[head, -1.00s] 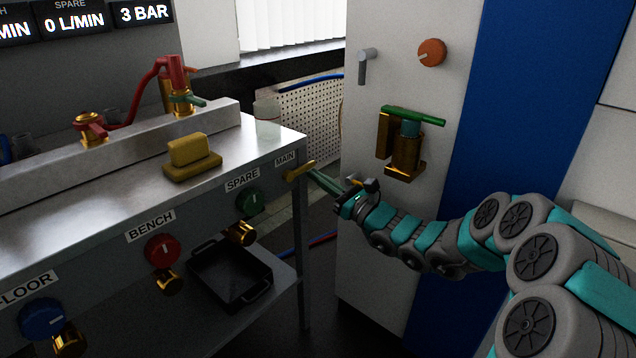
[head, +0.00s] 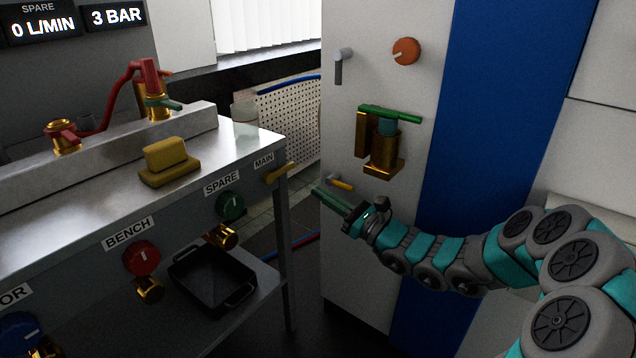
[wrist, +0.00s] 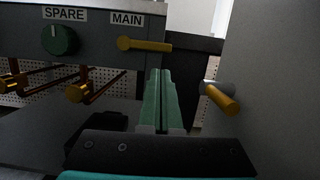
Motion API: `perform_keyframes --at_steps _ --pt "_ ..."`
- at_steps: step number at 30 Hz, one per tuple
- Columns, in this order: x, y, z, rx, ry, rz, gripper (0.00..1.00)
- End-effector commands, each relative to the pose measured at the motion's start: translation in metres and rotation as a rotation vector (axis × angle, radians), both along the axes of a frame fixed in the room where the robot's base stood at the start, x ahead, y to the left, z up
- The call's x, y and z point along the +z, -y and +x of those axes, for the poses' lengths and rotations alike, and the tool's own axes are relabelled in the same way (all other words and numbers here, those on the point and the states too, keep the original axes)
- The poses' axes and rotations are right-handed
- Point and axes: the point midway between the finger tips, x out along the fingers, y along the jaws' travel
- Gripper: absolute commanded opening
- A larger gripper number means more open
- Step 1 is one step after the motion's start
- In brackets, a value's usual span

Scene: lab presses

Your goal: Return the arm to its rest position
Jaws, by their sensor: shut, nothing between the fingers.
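My gripper (head: 334,200) is shut and empty, its green fingers pointing left toward the bench's right end. The fingers also show pressed together in the wrist view (wrist: 160,100). My arm reaches in from the right in the head view, in front of the white and blue cabinet. The yellow MAIN lever (head: 281,172) lies roughly level on the bench front, a short way from the fingertips and apart from them. It also shows ahead and left in the wrist view (wrist: 145,45).
A small yellow-tipped handle (head: 341,184) on the white panel (head: 350,240) is close behind the gripper. A brass valve with a green lever (head: 390,113) and an orange knob (head: 406,51) are above. A black tray (head: 212,280) sits on the lower shelf. Open floor lies between bench and panel.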

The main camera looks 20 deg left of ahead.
Motion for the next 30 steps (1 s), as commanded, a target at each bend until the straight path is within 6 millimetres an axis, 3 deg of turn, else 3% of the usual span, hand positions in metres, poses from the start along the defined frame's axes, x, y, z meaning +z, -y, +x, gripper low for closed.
perform_keyframes --at_steps 5,11,17,23,30 --pt "0.02 -0.007 -0.033 0.076 0.083 -0.041 0.0" --pt "0.057 -0.024 -0.134 0.304 0.344 -0.201 0.0" --pt "0.051 -0.012 -0.237 0.545 0.6 -0.415 0.0" --pt "0.02 0.033 -0.313 0.769 0.818 -0.667 0.0" --pt "-0.023 0.125 -0.37 1.031 0.995 -1.013 0.0"
